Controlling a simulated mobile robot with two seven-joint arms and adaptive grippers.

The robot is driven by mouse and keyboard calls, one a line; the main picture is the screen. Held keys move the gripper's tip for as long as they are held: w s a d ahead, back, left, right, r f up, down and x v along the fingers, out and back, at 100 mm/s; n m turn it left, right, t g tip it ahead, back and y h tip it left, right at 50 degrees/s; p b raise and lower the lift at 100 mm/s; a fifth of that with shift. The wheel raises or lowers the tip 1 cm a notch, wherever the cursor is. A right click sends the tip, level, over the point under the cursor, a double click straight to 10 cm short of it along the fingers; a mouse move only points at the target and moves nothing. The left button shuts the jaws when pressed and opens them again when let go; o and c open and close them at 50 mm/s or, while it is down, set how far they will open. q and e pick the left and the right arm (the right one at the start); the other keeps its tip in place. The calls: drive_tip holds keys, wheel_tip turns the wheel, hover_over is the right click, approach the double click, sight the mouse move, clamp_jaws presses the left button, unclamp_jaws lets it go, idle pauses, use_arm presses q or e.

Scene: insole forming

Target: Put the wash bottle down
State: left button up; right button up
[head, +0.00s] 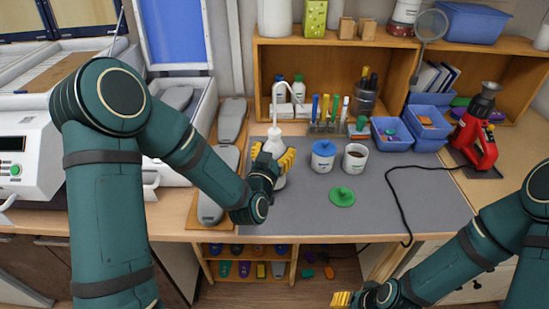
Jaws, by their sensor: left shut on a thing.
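The white wash bottle (273,145), with its thin bent spout, stands upright over the left part of the grey mat (310,215). My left gripper (272,158) is shut around its body, with yellow fingers on both sides. The gripper hides part of the bottle. I cannot tell whether its base touches the mat or hangs just above it. My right gripper (342,299) is low at the bottom edge, in front of the table and away from the bottle. Only its yellow fingertips show clearly, and I cannot tell whether it is open.
A blue-lidded cup (323,156), an open white cup (355,158) and a green lid (342,196) are right of the bottle. A rack of tubes (325,126) stands behind. A black cable (398,205) crosses the mat's right side. The mat's front middle is clear.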

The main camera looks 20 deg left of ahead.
use_arm(q)
wheel_tip(320, 180, down, 2)
drive_tip(key=shift+w, duration=0.1)
drive_tip(key=shift+f+b, duration=0.15)
drive_tip(key=shift+b, duration=0.2)
drive_tip(key=o, duration=1.3)
